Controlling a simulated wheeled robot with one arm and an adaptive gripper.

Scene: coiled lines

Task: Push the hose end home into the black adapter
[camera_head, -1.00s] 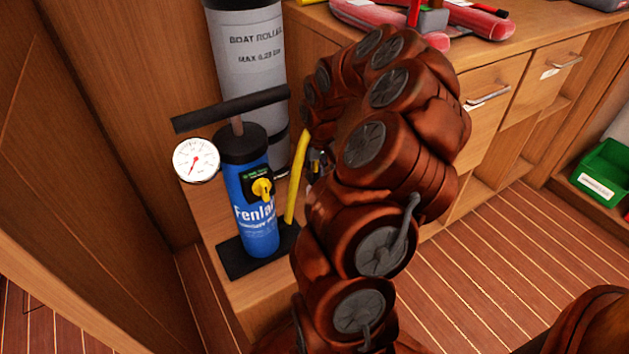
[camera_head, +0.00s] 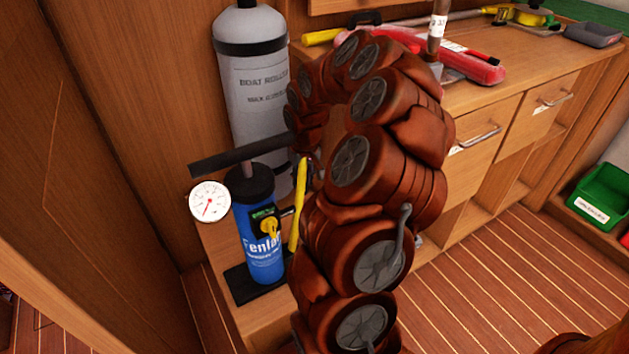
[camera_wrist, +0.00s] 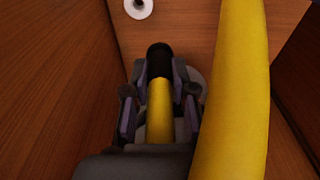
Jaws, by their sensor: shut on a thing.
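In the wrist view my gripper (camera_wrist: 159,94) is shut on a yellow hose (camera_wrist: 160,112), with a dark finger on each side. A short black cylindrical piece (camera_wrist: 159,58) lies straight ahead of the hose, in line with it. I cannot tell whether this is the black adapter or a black hose end, nor whether there is a gap at the join. A thicker-looking yellow hose length (camera_wrist: 230,90) crosses the right foreground. In the head view yellow hose (camera_head: 299,205) shows beside my arm, which hides the gripper's jaws and the hose end.
A blue pump (camera_head: 262,250) with a black handle (camera_head: 240,158) and a white gauge (camera_head: 210,202) stands left of my arm. A grey cylinder (camera_head: 257,100) stands behind it. A wooden counter with drawers (camera_head: 480,105) is at the right. Wooden walls flank the gripper.

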